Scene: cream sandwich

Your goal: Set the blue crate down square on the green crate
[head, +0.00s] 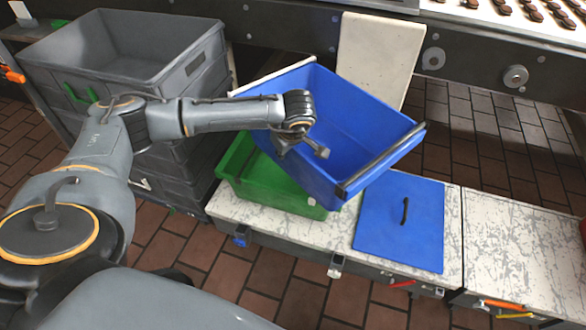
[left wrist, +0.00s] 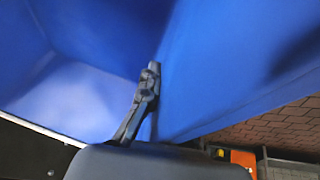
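The blue crate (head: 350,120) is over the green crate (head: 262,180), tilted and turned askew to it, and overhangs it to the right. Whether the two touch is hidden. The green crate stands on the worn white bench top, its left and front walls showing. My left gripper (head: 312,150) is at the blue crate's near left wall and appears shut on it. In the left wrist view, a finger (left wrist: 145,100) lies against the blue crate's wall (left wrist: 225,70); the other finger is hidden. My right gripper is in neither view.
A blue lid (head: 400,222) with a black handle lies on the bench (head: 290,230) right of the green crate. Stacked grey crates (head: 125,80) stand at the left. A conveyor (head: 490,30) with dark biscuits and a pale board (head: 378,55) are behind. The bench's right part is clear.

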